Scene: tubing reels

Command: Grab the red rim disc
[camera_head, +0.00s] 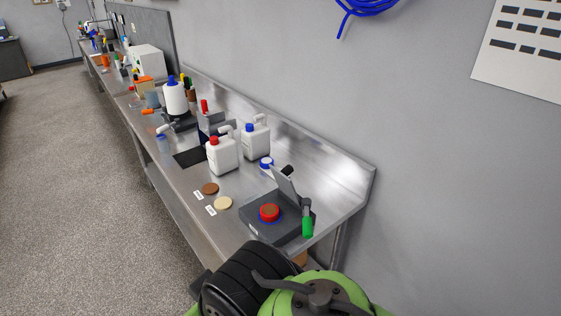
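The red rim disc (269,212) shows as a round red-edged piece with a brownish middle. It sits in a dark grey tray-like fixture (250,228) near the front end of the steel bench. A trace of blue shows under its lower edge. A raised grey plate and a green-ended handle (307,226) stand at the fixture's right side. My gripper is not clearly in view. Green and black parts of my own body fill the bottom edge, and nothing of mine touches the disc.
On the steel bench (184,207), a brown disc (210,189) and a cream disc (223,203) lie left of the fixture beside small labels. White jugs with red (222,155) and blue caps (256,140) stand behind. The floor at left is clear; a wall bounds the right.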

